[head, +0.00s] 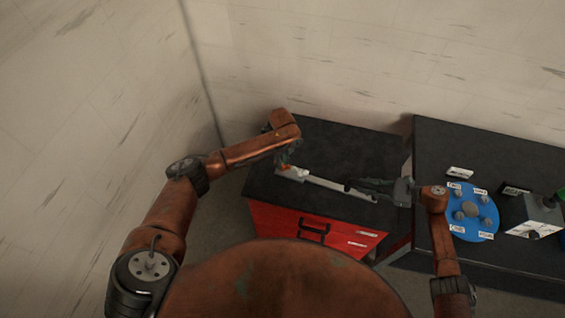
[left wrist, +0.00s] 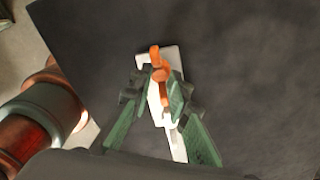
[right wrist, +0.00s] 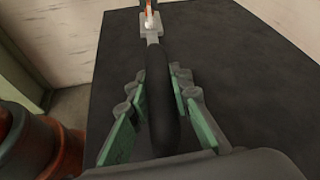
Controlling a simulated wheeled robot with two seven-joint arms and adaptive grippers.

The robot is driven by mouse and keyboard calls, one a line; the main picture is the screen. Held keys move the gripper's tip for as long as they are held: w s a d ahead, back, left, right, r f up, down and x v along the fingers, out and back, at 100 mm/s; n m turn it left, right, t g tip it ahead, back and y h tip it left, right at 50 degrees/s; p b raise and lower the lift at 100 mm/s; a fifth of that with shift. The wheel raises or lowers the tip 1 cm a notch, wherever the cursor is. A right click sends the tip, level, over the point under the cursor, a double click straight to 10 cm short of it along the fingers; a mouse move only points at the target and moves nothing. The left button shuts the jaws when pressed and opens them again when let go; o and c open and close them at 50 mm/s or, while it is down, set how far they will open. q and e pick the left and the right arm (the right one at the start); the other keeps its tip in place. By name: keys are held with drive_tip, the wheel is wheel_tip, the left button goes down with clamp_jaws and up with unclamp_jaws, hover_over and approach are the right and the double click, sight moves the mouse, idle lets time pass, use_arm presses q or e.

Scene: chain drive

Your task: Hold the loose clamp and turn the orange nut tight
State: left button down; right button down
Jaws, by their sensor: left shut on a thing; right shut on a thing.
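The loose clamp (head: 325,183) is a light metal bar with a black handle (right wrist: 158,95), lying over the black top of the red cabinet. The orange nut (left wrist: 158,70), with wing-like lobes, sits at the clamp's pale head (left wrist: 172,54). My left gripper (left wrist: 160,85) is shut on the orange nut from above; it also shows in the head view (head: 285,163). My right gripper (right wrist: 160,80) is shut around the black handle at the clamp's other end; it also shows in the head view (head: 360,186). The fingers partly hide the handle and the nut.
The red cabinet (head: 275,222) has a black top (head: 345,145) with bare room behind the clamp. A second black table (head: 440,140) on the right holds a blue disc (head: 484,230) with labelled pegs and a grey block (head: 537,213). Walls stand close behind and left.

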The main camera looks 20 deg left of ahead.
idle(0.4)
use_arm(q)
drive_tip(key=c, duration=2)
unclamp_jaws()
drive_tip(key=shift+o, duration=0.2)
wheel_tip(320, 180, up, 12)
use_arm(e)
drive_tip(key=c, duration=1.7)
unclamp_jaws()
drive_tip(key=shift+o, duration=0.2)
